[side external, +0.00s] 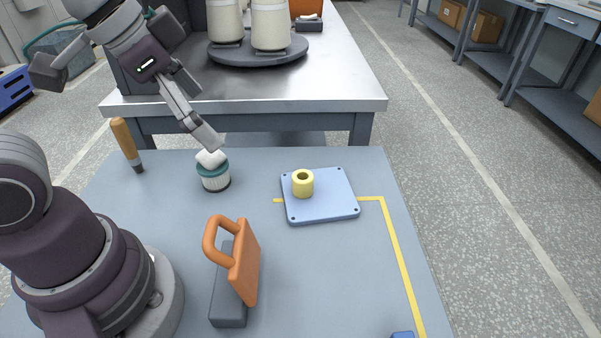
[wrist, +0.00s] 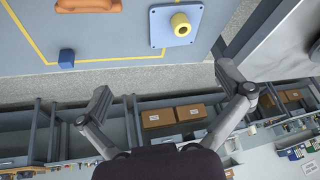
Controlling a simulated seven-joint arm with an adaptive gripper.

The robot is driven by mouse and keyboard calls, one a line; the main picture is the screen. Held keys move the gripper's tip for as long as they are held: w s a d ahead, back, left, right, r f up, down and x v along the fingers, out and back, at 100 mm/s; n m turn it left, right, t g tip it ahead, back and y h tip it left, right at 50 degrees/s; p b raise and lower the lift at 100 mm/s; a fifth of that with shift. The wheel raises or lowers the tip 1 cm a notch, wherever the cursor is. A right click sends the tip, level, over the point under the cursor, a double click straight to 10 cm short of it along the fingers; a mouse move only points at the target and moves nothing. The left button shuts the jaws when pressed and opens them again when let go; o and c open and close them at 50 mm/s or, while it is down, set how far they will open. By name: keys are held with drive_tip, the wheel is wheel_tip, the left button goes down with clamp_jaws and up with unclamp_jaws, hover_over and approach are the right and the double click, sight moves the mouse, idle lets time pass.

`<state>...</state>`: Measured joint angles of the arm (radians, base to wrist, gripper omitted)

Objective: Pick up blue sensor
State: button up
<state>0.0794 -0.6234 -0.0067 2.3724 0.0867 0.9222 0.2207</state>
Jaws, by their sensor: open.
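A small blue block (wrist: 66,58), which looks like the blue sensor, sits on the blue-grey mat near the yellow line in the wrist view. In the side view only its top (side external: 403,334) shows at the bottom edge; the rest is cut off. My gripper (wrist: 165,80) is open, with its two fingers spread wide and nothing between them. In the side view my gripper is raised at the upper left, far from the blue block.
A blue plate (side external: 328,207) with a yellow ring (side external: 303,183) lies mid-mat. A metal table (side external: 340,90) is behind. The mat's right side is mostly clear.

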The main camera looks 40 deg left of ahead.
drive_tip(key=a+n, duration=0.1)
drive_tip(key=n, duration=0.1)
drive_tip(key=s+a+f+n+y, duration=0.1)
drive_tip(key=a+n, duration=0.1)
drive_tip(key=shift+s+f, duration=0.1)
drive_tip(key=shift+s, duration=0.1)
drive_tip(key=c, duration=0.6)
drive_tip(key=shift+c, duration=0.2)
drive_tip(key=shift+d, duration=0.1)
drive_tip(key=w+d+f+m+g+h, duration=0.1)
drive_tip(key=w+d+f+m, duration=0.2)
drive_tip(key=d, duration=0.6)
drive_tip(key=w+d+f+m+h, duration=0.1)
drive_tip(key=w+d+f+m, duration=0.15)
drive_tip(key=d, duration=0.65)
drive_tip(key=s+d+f+m+g+h, duration=0.1)
drive_tip(key=s+d+f+m, duration=0.3)
drive_tip(key=d, duration=0.5)
drive_tip(key=shift+n, duration=0.65)
drive_tip(key=x, duration=1.1)
drive_tip(key=shift+w+d+f, duration=0.1)
drive_tip(key=shift+w, duration=0.1)
